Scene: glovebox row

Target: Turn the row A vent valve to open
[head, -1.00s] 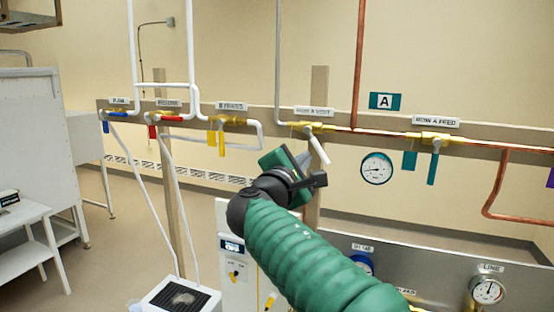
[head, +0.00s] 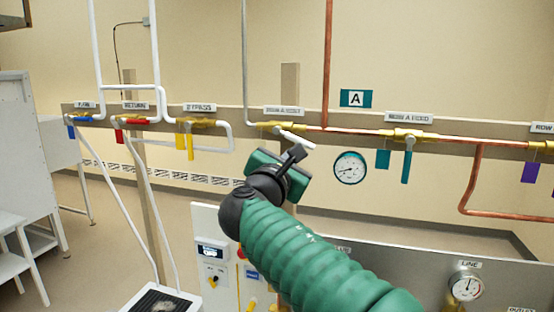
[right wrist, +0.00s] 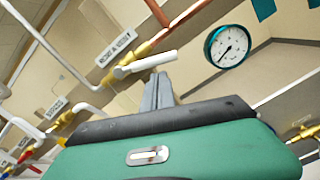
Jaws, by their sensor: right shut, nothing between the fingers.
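The row A vent valve (head: 268,126) is a brass body on the wall rail under a white label, its text partly blurred. Its white lever (head: 298,138) points right and slightly down, at a small angle to the pipe. In the right wrist view the white lever (right wrist: 150,63) lies just beyond my fingertips. My right gripper (head: 297,153) is shut and empty, directly below the lever's free end. The right wrist view shows its grey fingers (right wrist: 158,88) together, tips close against the lever's underside; I cannot tell whether they touch. My left gripper is out of view.
The row A feed valve (head: 408,134) with a teal handle is to the right. A bypass valve (head: 195,123) with yellow tags is to the left. A round gauge (head: 350,168) hangs right of my gripper. A grey panel (head: 410,270) stands below.

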